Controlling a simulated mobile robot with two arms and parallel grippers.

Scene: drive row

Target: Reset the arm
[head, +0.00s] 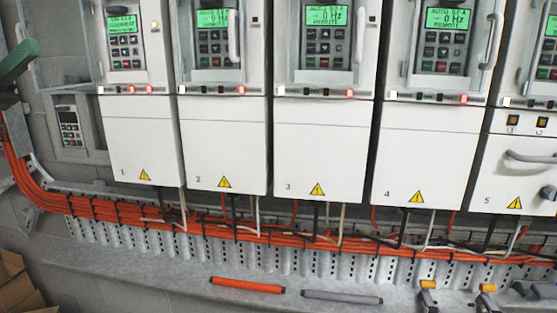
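No part of either gripper can be made out in the head view. A row of white drive cabinets fills the upper part, numbered 1 (140,150), 2 (222,145), 3 (322,150), 4 (425,150) and 5 (515,180). Each has a keypad panel with a lit green screen, such as the one on drive 3 (326,17). Red lamps glow below the panels, such as the one under drive 2 (241,90). A clear cover (60,45) stands swung out to the left of drive 1.
Orange cables (130,212) run along a perforated tray below the cabinets. An orange rod (248,285) and a grey rod (342,297) lie on the grey ledge (170,275). Yellow-and-grey pieces (430,295) sit at lower right. Cardboard (15,285) is at lower left, a green object (18,62) at upper left.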

